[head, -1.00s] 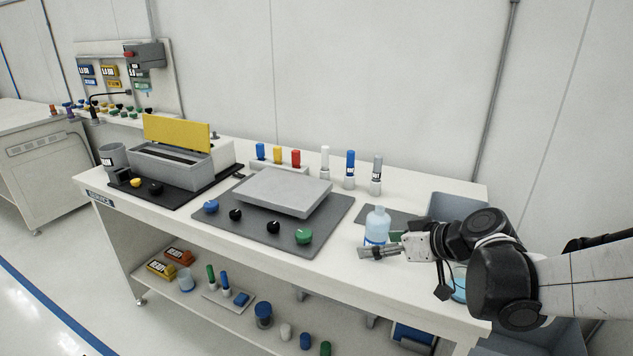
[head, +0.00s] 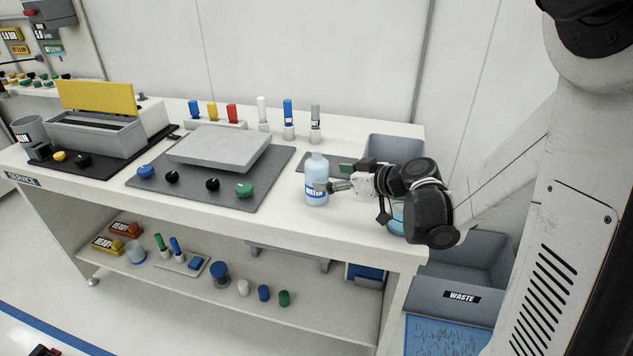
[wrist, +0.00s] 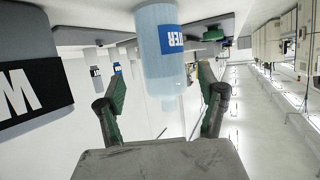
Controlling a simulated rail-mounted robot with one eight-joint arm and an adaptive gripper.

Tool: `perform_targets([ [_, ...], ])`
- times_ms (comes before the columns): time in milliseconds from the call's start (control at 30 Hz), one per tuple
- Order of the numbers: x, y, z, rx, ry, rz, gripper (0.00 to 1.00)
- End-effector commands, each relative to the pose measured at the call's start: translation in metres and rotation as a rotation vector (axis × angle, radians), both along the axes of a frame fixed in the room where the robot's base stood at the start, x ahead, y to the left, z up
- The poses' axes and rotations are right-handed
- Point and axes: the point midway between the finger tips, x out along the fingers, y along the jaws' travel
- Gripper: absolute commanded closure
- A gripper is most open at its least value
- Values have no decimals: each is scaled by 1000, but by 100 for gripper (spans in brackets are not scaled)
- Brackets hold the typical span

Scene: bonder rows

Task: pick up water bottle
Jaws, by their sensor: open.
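The water bottle (head: 317,172) is clear pale blue with a blue and white label and stands upright on the white workbench near its front edge. My gripper (head: 334,186) is level with the label, at the bottle's right side in the head view. In the wrist view, which looks upside down, the bottle (wrist: 160,62) shows between the two green-padded fingers of my gripper (wrist: 162,92). The fingers are apart, with a visible gap on each side of the bottle. Whether the bottle is fully between the pads is unclear.
A grey mat (head: 215,197) with several knobs and a grey plate (head: 219,147) lies left of the bottle. Upright markers (head: 289,118) stand behind. A grey bin (head: 395,148) is at the bench's right end; a waste bin (head: 462,294) stands below right.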

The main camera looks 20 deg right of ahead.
Motion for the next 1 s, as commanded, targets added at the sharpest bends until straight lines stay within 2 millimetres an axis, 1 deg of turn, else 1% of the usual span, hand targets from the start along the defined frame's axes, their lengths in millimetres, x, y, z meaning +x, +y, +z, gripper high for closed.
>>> perform_targets([
  [267,10,10,-6,0,0,2,28],
  [433,27,25,-14,-1,0,4,28],
  [567,39,31,-20,0,0,1,28],
  [800,41,33,-20,0,0,0,28],
  [867,41,32,-20,0,0,0,35],
  [1000,41,32,-20,0,0,0,54],
])
